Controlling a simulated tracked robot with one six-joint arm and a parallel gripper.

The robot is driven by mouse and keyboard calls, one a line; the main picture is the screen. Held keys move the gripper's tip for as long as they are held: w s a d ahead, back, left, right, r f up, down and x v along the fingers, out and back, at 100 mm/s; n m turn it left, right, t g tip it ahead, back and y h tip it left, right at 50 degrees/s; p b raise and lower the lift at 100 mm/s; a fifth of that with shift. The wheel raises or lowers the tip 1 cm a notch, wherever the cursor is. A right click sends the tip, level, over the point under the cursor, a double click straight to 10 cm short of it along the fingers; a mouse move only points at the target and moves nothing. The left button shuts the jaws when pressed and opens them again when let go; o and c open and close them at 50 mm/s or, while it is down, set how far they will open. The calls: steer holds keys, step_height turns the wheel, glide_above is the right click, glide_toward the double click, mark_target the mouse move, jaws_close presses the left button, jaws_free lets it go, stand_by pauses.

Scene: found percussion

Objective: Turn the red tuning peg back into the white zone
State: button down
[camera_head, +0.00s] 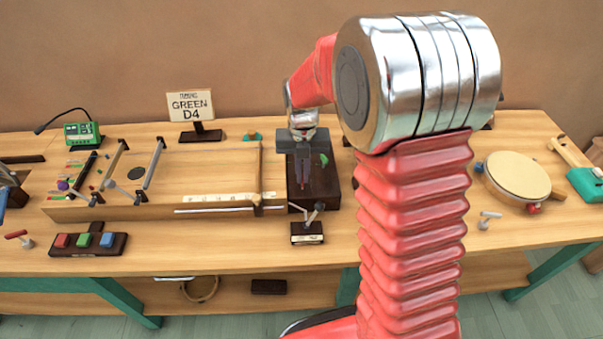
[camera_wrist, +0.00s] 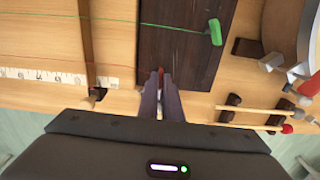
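The dark wooden peg block (camera_head: 330,193) stands at the right end of the long stringed board; it also shows in the wrist view (camera_wrist: 185,62). My gripper (camera_head: 302,165) points down over this block. In the wrist view my gripper's fingertips (camera_wrist: 159,76) are close together, with a small bit of red, likely the red tuning peg (camera_wrist: 161,71), showing between them. Whether they press on it is unclear. The fingers hide most of it, and its angle cannot be read. A green peg (camera_wrist: 214,32) stands on the block; it also shows in the head view (camera_head: 324,159). No white zone is discernible.
A sign reading GREEN D4 (camera_head: 191,106) stands behind the board. A round drum (camera_head: 517,175) is at the right.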

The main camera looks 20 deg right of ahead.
steer(key=shift+w+r, duration=0.15)
steer(key=shift+w, duration=0.05)
steer(key=c, duration=1.9)
jaws_free()
steer(key=shift+s, duration=0.1)
steer(key=shift+c, duration=0.2)
step_height(320, 180, up, 14)
steer(key=shift+f, duration=0.25)
